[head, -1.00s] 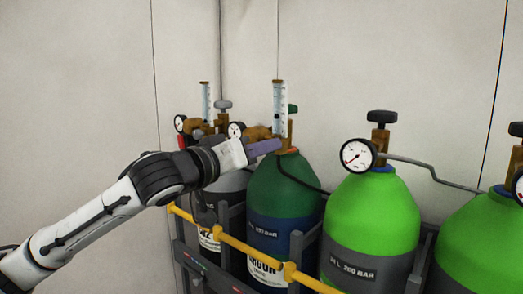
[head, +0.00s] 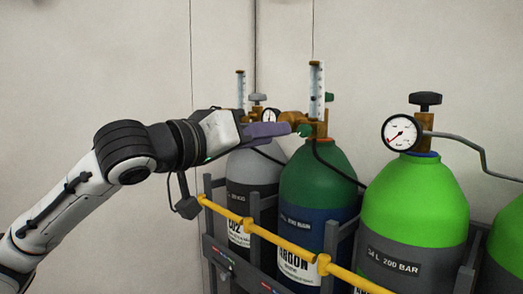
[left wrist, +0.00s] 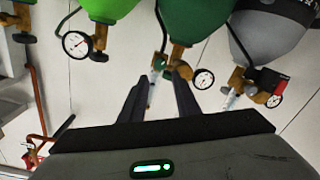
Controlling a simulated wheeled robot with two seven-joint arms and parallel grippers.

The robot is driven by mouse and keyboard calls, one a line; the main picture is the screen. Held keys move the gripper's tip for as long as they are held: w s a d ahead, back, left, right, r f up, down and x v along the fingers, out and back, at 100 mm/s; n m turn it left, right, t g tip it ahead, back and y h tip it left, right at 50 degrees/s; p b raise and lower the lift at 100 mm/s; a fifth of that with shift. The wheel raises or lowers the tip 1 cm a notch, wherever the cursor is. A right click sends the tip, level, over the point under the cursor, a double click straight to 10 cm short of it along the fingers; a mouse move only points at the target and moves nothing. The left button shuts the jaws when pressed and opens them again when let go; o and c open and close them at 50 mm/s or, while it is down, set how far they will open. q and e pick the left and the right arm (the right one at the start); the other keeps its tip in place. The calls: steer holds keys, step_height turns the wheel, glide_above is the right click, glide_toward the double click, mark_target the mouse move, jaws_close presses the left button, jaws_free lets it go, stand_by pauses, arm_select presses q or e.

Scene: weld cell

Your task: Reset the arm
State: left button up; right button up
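My left gripper (head: 288,129) reaches in from the left in the head view, its purple-lit fingers pointing right at the brass regulator (head: 318,128) of the dark green argon cylinder (head: 318,172). A small green knob (head: 303,130) on that regulator shows just beyond the fingertips. In the left wrist view the two dark fingers (left wrist: 161,73) are apart, with a gap between them and nothing clearly held. The regulator's parts lie beyond that gap. A clear flow tube (head: 317,90) stands upright on the regulator. My right gripper is in neither view.
A grey cylinder (head: 252,170) stands left of the argon one, and a bright green cylinder (head: 415,205) with a gauge (head: 401,133) stands right. A yellow rail (head: 275,240) runs along the rack's front. Pale walls (head: 420,45) stand behind.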

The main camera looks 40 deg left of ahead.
arm_select(q)
steer(key=shift+s, duration=0.65)
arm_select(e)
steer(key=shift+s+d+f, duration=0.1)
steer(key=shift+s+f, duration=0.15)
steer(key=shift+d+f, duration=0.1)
